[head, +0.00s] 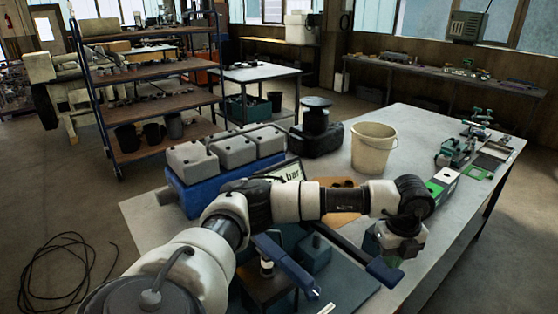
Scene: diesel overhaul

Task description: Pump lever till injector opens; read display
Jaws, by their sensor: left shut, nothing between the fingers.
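My left arm crosses the middle of the head view, and its gripper (394,256) is shut and empty over the right part of the bench. The blue handle end of the pump lever (384,273) lies just below the gripper; I cannot tell whether they touch. The display (292,171) stands behind my arm; "bar" is readable, but the arm and its angle hide the number. A blue angled part (287,265) and a small blue block (314,253) of the test rig stand in front of the arm. I cannot clearly make out the injector. My right gripper is out of view.
A blue engine block with white covers (233,151), a black round-topped unit (316,130) and a cream bucket (374,148) stand behind my arm. Green-marked tools (454,152) lie at the bench's far right. A shelf rack (155,97) stands behind; a cable (62,268) lies on the floor.

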